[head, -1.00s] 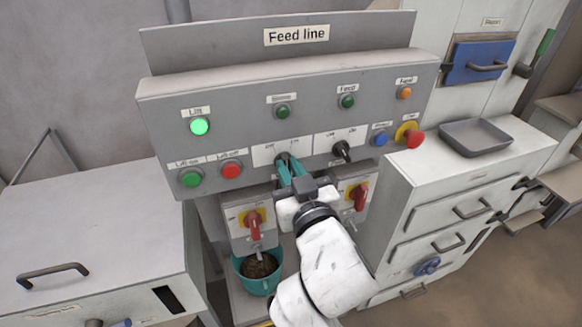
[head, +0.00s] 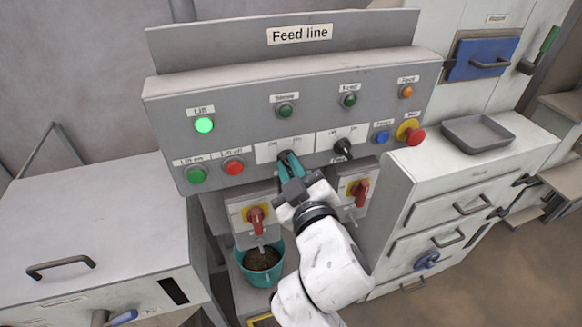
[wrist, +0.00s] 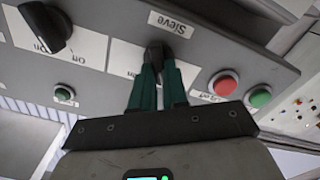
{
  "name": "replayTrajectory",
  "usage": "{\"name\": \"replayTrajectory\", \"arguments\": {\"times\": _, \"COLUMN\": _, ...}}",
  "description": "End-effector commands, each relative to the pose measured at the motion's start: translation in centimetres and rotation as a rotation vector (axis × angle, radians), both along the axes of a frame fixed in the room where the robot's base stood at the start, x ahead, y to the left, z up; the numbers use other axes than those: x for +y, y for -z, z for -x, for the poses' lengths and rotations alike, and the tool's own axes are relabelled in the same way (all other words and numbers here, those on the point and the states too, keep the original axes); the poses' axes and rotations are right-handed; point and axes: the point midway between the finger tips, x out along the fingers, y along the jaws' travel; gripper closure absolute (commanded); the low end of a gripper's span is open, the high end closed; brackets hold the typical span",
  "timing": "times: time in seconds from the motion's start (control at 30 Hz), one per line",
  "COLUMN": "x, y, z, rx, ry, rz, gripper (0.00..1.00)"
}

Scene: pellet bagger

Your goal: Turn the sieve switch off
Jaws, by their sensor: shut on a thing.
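The sieve switch (wrist: 155,50) is a black rotary knob on a white plate of the grey panel, beside the "Sieve" label (wrist: 171,24) in the wrist view. My gripper (wrist: 158,64) has its green fingers shut on the knob, which they partly hide. In the head view my gripper (head: 288,161) reaches the panel's lower middle, and the fingers cover most of the knob there. The knob's exact pointing direction cannot be told. The green sieve lamp (head: 285,111) above it looks dark.
Another black knob (head: 343,148) sits just right of my gripper. Below are red-handled switches (head: 256,218) (head: 361,191) and a teal bucket (head: 251,274). Red and green lift buttons (head: 233,167) (head: 195,175) are to the left; the lift lamp (head: 204,125) glows green. A red emergency button (head: 415,137) is at right.

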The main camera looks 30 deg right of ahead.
Motion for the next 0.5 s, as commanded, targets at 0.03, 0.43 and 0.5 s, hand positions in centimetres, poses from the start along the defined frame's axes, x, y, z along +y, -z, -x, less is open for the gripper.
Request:
{"name": "replayTrajectory", "arguments": {"times": 0.03, "x": 0.06, "y": -0.11, "z": -0.02, "rx": -0.003, "ry": -0.002, "rz": 0.003, "gripper": 1.00}}
{"name": "replayTrajectory", "arguments": {"times": 0.43, "x": 0.06, "y": -0.08, "z": -0.01, "rx": -0.002, "ry": -0.002, "rz": 0.002, "gripper": 0.69}}
{"name": "replayTrajectory", "arguments": {"times": 0.5, "x": 0.05, "y": -0.06, "z": -0.01, "rx": -0.001, "ry": -0.001, "rz": 0.002, "gripper": 0.62}}
